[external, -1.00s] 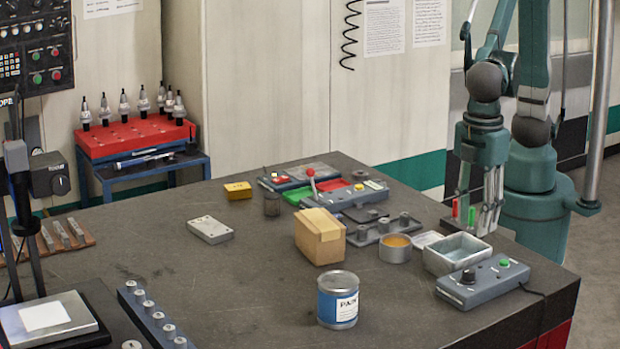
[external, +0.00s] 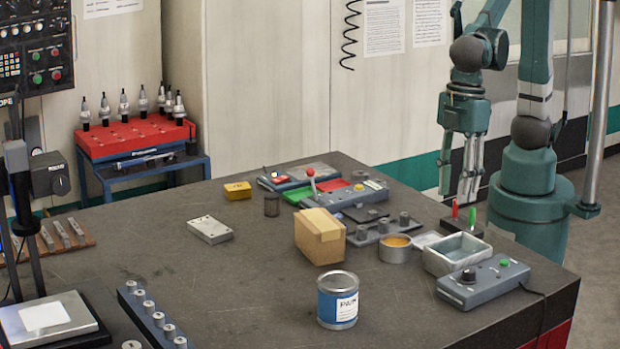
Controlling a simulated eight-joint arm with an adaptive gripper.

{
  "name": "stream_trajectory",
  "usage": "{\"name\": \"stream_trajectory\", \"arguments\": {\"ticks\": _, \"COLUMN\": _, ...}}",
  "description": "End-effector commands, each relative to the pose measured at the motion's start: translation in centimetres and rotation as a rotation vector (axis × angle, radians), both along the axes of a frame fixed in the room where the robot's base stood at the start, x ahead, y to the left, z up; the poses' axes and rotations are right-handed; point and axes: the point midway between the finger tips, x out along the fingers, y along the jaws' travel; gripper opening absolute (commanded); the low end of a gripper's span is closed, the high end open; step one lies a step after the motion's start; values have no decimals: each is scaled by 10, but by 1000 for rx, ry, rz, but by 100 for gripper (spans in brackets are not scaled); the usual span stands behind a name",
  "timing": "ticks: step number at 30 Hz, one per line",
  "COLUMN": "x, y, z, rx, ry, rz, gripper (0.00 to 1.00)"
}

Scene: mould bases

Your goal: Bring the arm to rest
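My gripper (external: 456,196) hangs at the right, fingers pointing down, above the back right part of the table. Its fingers look spread apart with a gap between them, and nothing shows between them. A dark holder (external: 468,229) with a red and a green upright stick stands just below and right of the fingertips. My gripper appears clear of the things on the table.
The table (external: 260,280) holds a cardboard box (external: 320,238), a paint can (external: 338,300), a round tin (external: 395,248), a grey tray (external: 458,254), a button box (external: 483,283) and a pale plate (external: 209,230). The left middle of the table is mostly bare.

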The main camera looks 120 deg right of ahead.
Motion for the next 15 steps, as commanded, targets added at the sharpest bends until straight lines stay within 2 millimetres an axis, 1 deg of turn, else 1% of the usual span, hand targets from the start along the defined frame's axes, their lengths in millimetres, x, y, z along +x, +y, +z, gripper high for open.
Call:
{"name": "stream_trajectory", "arguments": {"ticks": 1, "x": -4, "y": -11, "z": 2, "rx": 4, "ry": -11, "rz": -5, "gripper": 35}}
{"name": "stream_trajectory", "arguments": {"ticks": 3, "x": -9, "y": -24, "z": 5, "rx": 9, "ry": -30, "rz": -10, "gripper": 35}}
{"name": "stream_trajectory", "arguments": {"ticks": 15, "x": -41, "y": -92, "z": 16, "rx": 32, "ry": -134, "rz": -34, "gripper": 35}}
